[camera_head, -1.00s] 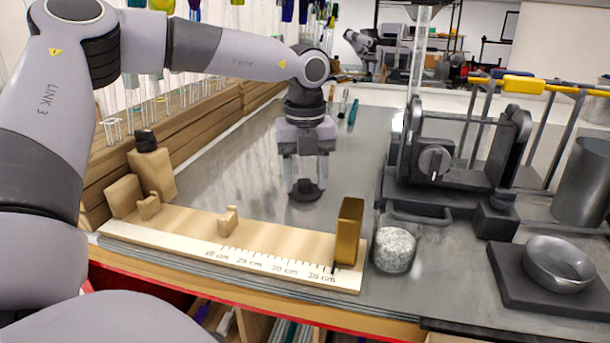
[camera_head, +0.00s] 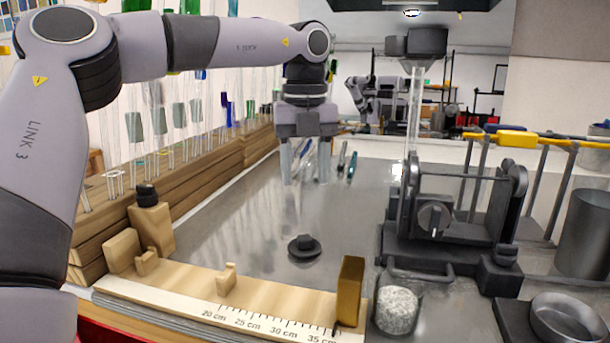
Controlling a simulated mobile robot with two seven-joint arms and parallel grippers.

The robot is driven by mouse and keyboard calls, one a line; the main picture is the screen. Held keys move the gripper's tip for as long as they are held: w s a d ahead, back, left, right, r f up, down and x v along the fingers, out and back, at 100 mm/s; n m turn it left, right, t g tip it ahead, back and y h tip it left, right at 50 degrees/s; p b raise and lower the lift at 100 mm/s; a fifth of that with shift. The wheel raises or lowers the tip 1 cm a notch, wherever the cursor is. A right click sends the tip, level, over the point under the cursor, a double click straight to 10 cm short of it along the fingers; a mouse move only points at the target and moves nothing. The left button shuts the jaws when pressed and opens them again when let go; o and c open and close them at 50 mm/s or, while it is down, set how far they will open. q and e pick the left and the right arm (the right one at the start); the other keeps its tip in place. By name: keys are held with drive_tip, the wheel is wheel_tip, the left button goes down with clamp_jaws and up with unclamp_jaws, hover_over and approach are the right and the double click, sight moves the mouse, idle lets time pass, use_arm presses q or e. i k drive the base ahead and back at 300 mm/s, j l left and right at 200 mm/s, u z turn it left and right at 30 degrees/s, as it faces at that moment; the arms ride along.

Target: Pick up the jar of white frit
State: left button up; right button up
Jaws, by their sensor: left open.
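The jar of white frit (camera_head: 397,310) is a clear glass jar filled with white grains. It stands on the grey bench at the front, just right of the brass block. A dark round lid-like piece with a knob (camera_head: 304,247) lies on the bench, left of and behind the jar. My left gripper (camera_head: 304,178) is open and empty, raised above the bench behind the dark piece and well to the back left of the jar. My right gripper is not in view.
A wooden ruler board (camera_head: 240,312) with a brass block (camera_head: 349,290) lies along the front edge. A dark machine (camera_head: 440,215) stands close behind the jar. A dark dish (camera_head: 565,318) is at the right. Several glass rods stand in wooden racks (camera_head: 190,180) at the left.

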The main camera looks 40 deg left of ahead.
sight(398, 295)
drive_tip(key=k, duration=1.5)
